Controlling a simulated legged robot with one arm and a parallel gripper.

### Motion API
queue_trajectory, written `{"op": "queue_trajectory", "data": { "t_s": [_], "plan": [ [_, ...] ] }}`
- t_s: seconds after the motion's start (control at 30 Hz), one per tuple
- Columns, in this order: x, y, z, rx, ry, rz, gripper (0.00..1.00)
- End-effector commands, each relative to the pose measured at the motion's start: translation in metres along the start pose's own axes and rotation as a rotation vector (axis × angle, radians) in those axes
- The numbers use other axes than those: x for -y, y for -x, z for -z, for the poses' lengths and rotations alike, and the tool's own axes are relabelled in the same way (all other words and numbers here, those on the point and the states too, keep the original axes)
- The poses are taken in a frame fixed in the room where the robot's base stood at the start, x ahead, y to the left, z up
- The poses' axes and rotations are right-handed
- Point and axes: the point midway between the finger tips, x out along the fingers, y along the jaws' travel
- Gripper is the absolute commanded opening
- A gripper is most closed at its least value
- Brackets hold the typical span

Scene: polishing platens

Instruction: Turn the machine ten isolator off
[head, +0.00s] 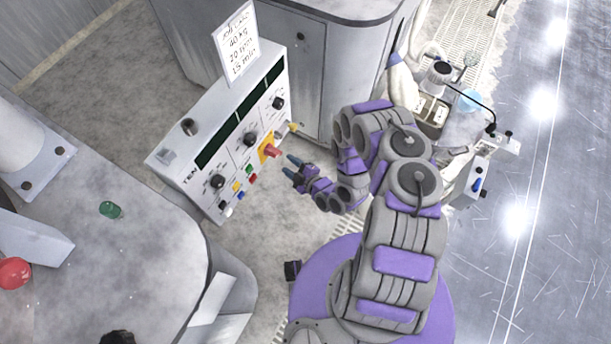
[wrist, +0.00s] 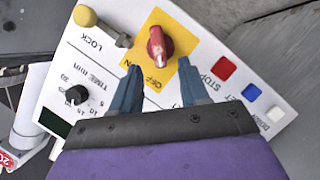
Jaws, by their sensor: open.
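The machine labelled TEN (head: 188,172) is a white control box at left centre in the head view. Its isolator is a red rotary handle (wrist: 157,47) on a yellow plate (wrist: 180,20) marked OFF, upper middle in the wrist view. The isolator also shows in the head view (head: 271,151). My gripper (wrist: 160,84) is open and empty. Its two blue fingertips point at the handle, one at each side below it, apart from it as far as I can see. In the head view my gripper (head: 289,165) is just right of the panel.
A yellow knob marked LOCK (wrist: 84,16) sits beside the isolator. A red button (wrist: 224,68), a blue button (wrist: 251,92) and a white button (wrist: 276,114) lie on the other side. A black time dial (wrist: 76,95) is near. A paper card (head: 238,42) stands on the box.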

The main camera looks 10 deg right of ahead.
Motion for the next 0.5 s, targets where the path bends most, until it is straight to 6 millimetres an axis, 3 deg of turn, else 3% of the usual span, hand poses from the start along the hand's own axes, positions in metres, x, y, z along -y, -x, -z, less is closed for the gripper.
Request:
{"op": "queue_trajectory", "data": {
  "t_s": [0.3, 0.5],
  "plan": [
    [0.001, 0.054, -0.002, 0.003, -0.001, 0.001, 0.45],
    [0.0, 0.074, -0.001, 0.001, -0.001, -0.002, 0.45]
  ]
}}
